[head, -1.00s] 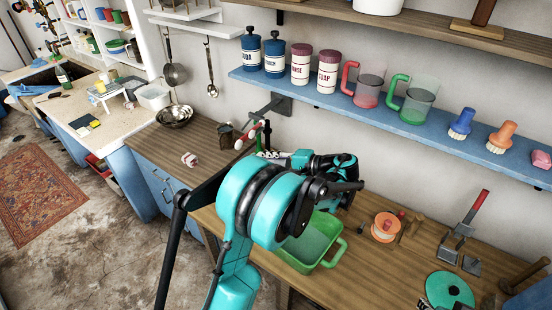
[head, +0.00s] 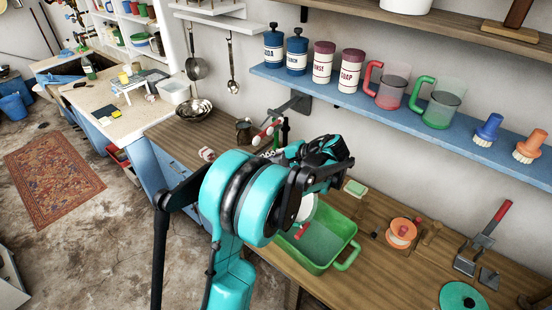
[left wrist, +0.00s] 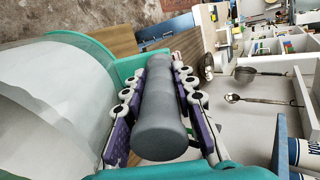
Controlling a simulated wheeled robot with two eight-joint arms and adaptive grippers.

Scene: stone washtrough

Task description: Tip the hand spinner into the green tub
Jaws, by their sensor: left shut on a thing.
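The green tub (head: 343,239) stands on the wooden counter, its open top facing up. My left gripper (head: 318,160) is above its back left side, partly hidden by its own arm. In the left wrist view the gripper (left wrist: 160,105) is shut on a thick grey cylinder (left wrist: 162,115), which appears to be the handle of the hand spinner. A pale, see-through drum (left wrist: 45,105) fills the left of that view. In the head view a white round part (head: 305,208) shows below the gripper, over the tub's back left. The spinner's exact tilt and contents are hidden. My right gripper is not in view.
A small green-and-white block (head: 355,188) lies behind the tub. A blue shelf (head: 345,97) with canisters and mugs runs above the counter. A metal bowl (head: 194,110) is at the left.

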